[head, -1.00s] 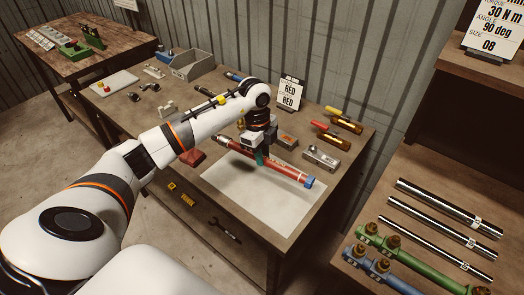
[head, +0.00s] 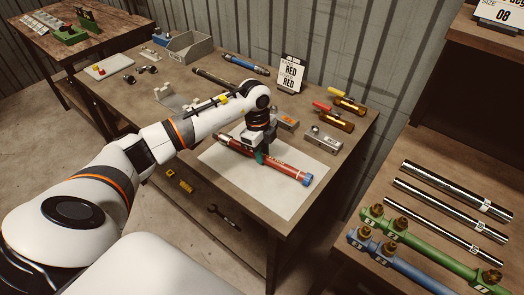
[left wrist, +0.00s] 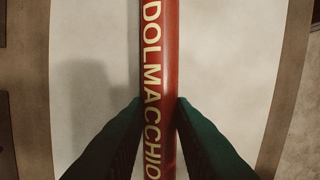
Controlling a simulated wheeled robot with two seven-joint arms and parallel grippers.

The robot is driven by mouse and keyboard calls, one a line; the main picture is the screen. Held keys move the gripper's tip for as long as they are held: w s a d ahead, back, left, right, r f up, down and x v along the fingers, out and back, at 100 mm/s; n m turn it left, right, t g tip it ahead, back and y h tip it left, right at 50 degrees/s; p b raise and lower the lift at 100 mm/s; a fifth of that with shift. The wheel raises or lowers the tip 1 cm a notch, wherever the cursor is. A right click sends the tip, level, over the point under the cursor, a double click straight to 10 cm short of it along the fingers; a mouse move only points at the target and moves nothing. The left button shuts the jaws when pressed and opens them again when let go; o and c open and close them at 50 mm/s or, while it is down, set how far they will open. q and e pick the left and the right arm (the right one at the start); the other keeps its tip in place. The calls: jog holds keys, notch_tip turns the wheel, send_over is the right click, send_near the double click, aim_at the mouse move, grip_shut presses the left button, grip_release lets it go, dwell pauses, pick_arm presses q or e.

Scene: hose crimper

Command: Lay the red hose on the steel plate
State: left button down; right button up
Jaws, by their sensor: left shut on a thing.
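The red hose (head: 285,169) has a blue end at the right and a dark end at the upper left. In the head view it lies over the pale steel plate (head: 290,200) on the middle table. My left gripper (head: 261,158) is shut on the hose near its middle, from above. In the left wrist view the hose (left wrist: 158,60) runs upright in the picture between two green fingertips (left wrist: 157,105), with pale lettering along it. A shadow falls on the plate to its left. I cannot tell whether the hose touches the plate. My right gripper is not in view.
A sign reading RED (head: 291,75) stands behind the plate. The right table holds steel tubes (head: 455,190) and green and blue pipes (head: 430,242).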

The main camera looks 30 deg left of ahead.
pick_arm(q)
jog(key=shift+f, duration=0.25)
dwell(0.4)
jog(key=c, duration=1.2)
grip_release()
jog(key=shift+o, duration=0.2)
notch_tip(320, 180, up, 12)
jog(key=a+b, duration=0.1)
jog(key=b, duration=0.1)
jog(key=shift+a+b, duration=0.2)
jog(key=shift+b, duration=0.15)
